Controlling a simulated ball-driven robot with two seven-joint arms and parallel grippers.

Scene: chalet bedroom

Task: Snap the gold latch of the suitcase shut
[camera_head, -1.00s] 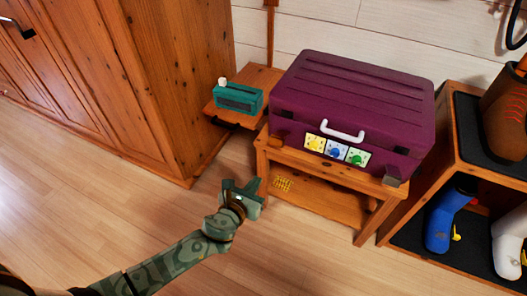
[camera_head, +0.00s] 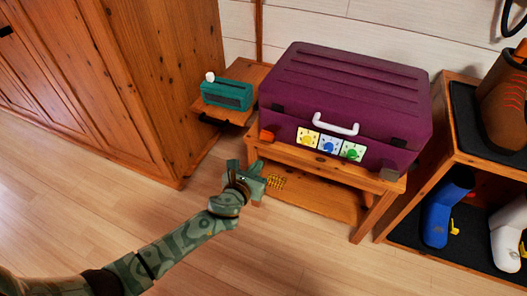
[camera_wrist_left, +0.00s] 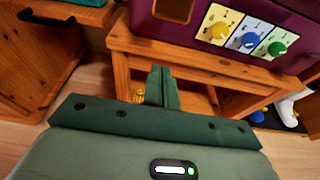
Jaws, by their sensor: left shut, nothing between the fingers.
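The purple suitcase (camera_head: 345,90) lies with its lid down on a wooden stand, with a white handle and three dials on its front. An orange-brown latch plate (camera_head: 267,135) is at the front left, below a dark catch; it also shows in the left wrist view (camera_wrist_left: 173,9). I cannot tell from colour which latch is the gold one, nor how either is seated. My left gripper (camera_head: 260,186) is shut and empty, in front of the stand's left end, below and apart from the left plate. My right gripper is not in view.
The wooden stand (camera_head: 330,170) has a lower shelf with a small yellow patterned item (camera_head: 275,182). A teal box-shaped device (camera_head: 227,94) sits on a low table at left, beside a wooden cabinet. A boot rack (camera_head: 440,130) stands right. The floor in front is clear.

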